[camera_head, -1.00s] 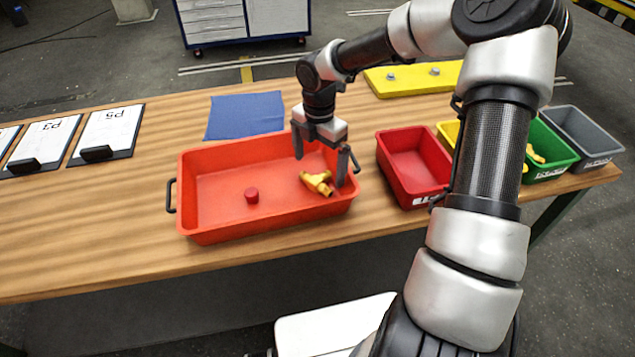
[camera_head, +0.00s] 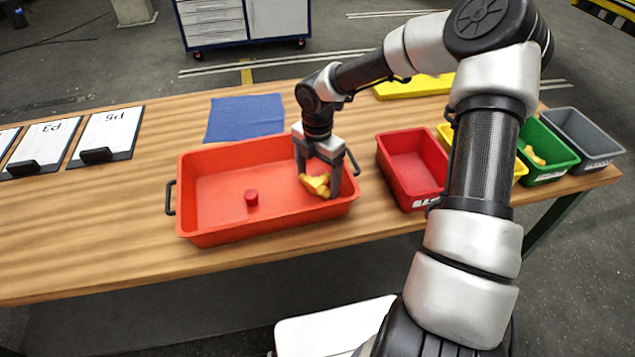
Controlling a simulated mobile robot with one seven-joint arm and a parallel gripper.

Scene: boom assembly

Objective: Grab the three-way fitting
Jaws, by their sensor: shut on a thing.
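The three-way fitting (camera_head: 316,185) is a small yellow piece at the right end of the orange-red tray (camera_head: 215,232). My gripper (camera_head: 318,186) points down into the tray, with one finger on each side of the fitting. It is shut on the fitting. The fingers cover parts of the fitting's ends. I cannot tell whether the fitting touches the tray floor.
A small red cylinder (camera_head: 251,197) stands in the tray, left of my gripper. A red bin (camera_head: 412,165), a yellow bin, a green bin (camera_head: 548,150) and a grey bin (camera_head: 585,135) stand to the right. A blue cloth (camera_head: 245,117) lies behind the tray.

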